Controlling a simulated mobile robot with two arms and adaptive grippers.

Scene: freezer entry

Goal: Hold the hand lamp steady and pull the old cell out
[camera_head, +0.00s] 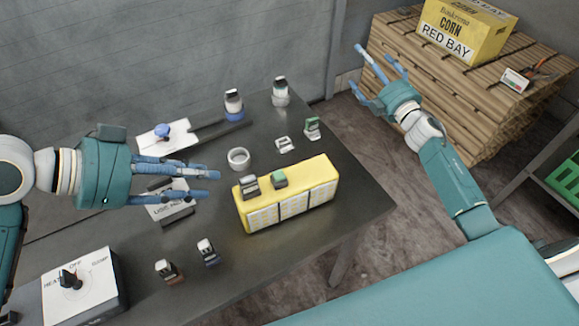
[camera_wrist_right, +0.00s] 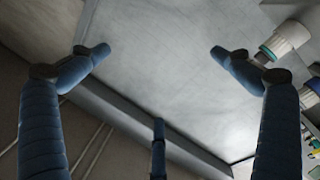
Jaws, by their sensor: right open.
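The yellow hand lamp (camera_head: 318,197) stands on the dark table, its pale gridded faces toward the front. A grey-and-black block (camera_head: 249,186) and a green-topped block (camera_head: 279,179) sit in its top; I cannot tell which is the old cell. My left gripper (camera_head: 212,184) is just left of the lamp, apart from it, fingers pointing at it; its opening is unclear from this angle. My right gripper (camera_head: 368,68) is open and empty, beyond the table's right edge, away from the lamp. In the right wrist view its fingers (camera_wrist_right: 158,62) are spread with nothing between them.
Cardboard (camera_head: 455,98) with a yellow corn box (camera_head: 468,28) is stacked at right.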

